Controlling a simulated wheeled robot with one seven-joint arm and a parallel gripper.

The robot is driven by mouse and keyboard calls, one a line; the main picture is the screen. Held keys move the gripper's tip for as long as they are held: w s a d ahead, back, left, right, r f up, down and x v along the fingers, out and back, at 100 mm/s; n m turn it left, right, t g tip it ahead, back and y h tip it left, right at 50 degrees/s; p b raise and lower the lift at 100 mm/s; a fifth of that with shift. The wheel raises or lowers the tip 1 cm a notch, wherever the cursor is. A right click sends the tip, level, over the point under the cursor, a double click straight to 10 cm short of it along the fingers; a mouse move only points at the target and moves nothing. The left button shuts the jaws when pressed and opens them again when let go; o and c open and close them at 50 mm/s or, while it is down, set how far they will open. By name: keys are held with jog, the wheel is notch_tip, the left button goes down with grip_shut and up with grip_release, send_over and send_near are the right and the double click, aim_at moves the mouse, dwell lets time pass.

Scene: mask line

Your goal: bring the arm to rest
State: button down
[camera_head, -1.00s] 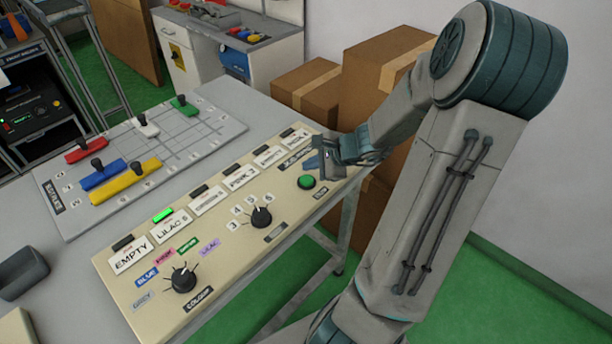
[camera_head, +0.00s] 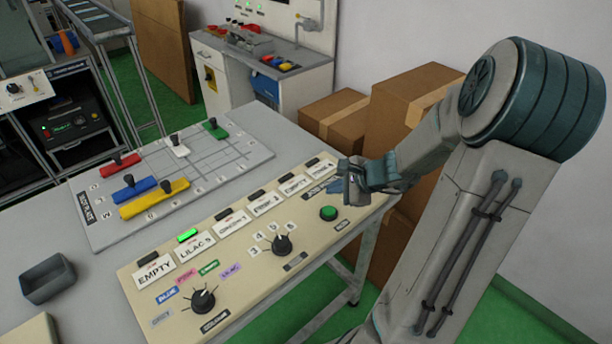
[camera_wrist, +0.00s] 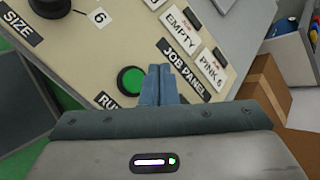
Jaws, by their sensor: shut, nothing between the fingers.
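My gripper (camera_head: 340,184) is in the head view above the far right end of the cream job panel (camera_head: 225,283). It is shut and empty. In the wrist view its two blue fingers (camera_wrist: 158,85) lie side by side, beside the round green button (camera_wrist: 131,79) and in front of the "JOB PANEL" label (camera_wrist: 184,68). The green button also shows in the head view (camera_head: 328,213), a little below and left of my gripper. Whether the fingertips touch the panel I cannot tell.
The panel has two black knobs (camera_head: 203,300) (camera_head: 281,245) and a row of labels. A board (camera_head: 215,162) with coloured handled blocks and a grey tray (camera_head: 47,279) are on the table. Cardboard boxes (camera_head: 408,105) stand behind my arm.

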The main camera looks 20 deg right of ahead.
jog(key=shift+a, duration=0.1)
jog(key=s+a+r+n+g+h, duration=0.1)
jog(key=s+a+r+n+g, duration=0.1)
jog(key=s+a+r+n, duration=0.3)
jog(key=s+a+n+g, duration=0.2)
jog(key=a+n+g, duration=0.1)
jog(key=a+n, duration=0.4)
jog(key=s+a+r+n+h, duration=0.2)
jog(key=s+r+n, duration=0.4)
jog(key=s, duration=0.5)
jog(key=shift+a+r+n+h, duration=0.35)
jog(key=shift+n+h, duration=0.55)
jog(key=shift+n, duration=0.4)
